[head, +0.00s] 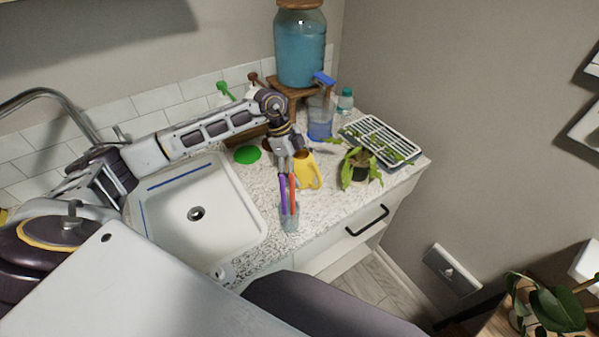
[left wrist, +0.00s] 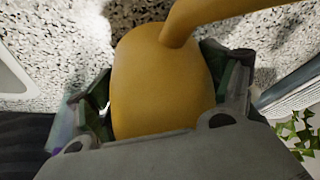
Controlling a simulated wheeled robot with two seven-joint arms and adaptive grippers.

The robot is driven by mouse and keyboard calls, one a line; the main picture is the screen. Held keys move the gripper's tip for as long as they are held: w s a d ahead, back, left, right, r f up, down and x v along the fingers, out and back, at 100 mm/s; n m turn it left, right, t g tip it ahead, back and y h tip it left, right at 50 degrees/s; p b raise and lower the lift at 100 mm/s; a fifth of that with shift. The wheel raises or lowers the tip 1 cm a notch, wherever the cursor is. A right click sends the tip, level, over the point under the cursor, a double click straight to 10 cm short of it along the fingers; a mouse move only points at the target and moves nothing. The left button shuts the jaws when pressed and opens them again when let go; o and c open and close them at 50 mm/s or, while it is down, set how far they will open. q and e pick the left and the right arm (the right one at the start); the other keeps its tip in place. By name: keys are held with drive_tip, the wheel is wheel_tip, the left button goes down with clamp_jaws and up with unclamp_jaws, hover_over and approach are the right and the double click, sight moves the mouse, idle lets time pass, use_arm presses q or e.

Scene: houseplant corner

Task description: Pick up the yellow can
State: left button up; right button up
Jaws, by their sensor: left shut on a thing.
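The yellow can (head: 307,171) stands on or just over the speckled counter, right of the sink; I cannot tell whether its base touches. My left gripper (head: 290,156) reaches it from above and behind, and partly hides its left side. In the left wrist view the yellow can (left wrist: 160,80) fills the middle, with its spout or handle running to the upper right. The fingers of the left gripper (left wrist: 165,95) lie against both sides of the can, shut on it. My right gripper is not in view.
A cup of colored tools (head: 289,217) stands close in front of the can. A potted plant (head: 358,168) and a seedling tray (head: 382,141) are to its right. A blue spray bottle (head: 320,118) stands behind. The white sink (head: 250,222) is left.

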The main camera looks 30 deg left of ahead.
use_arm(q)
wheel_tip(320, 180, up, 2)
drive_tip(key=shift+r, duration=0.1)
drive_tip(key=s+d, duration=0.3)
drive_tip(key=d, duration=0.2)
drive_tip(key=s+d+b, duration=0.1)
drive_tip(key=s+d, duration=0.1)
drive_tip(key=d, duration=0.3)
drive_tip(key=s+d, duration=0.3)
drive_tip(key=d, duration=0.2)
drive_tip(key=shift+s+r+b, duration=0.1)
drive_tip(key=shift+s+b, duration=0.25)
drive_tip(key=shift+s+d, duration=0.2)
drive_tip(key=shift+d, duration=0.1)
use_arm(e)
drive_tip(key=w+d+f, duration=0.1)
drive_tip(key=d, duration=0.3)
use_arm(q)
drive_tip(key=shift+a, duration=0.1)
wheel_tip(320, 180, up, 10)
drive_tip(key=p, duration=0.9)
drive_tip(key=shift+p, duration=0.4)
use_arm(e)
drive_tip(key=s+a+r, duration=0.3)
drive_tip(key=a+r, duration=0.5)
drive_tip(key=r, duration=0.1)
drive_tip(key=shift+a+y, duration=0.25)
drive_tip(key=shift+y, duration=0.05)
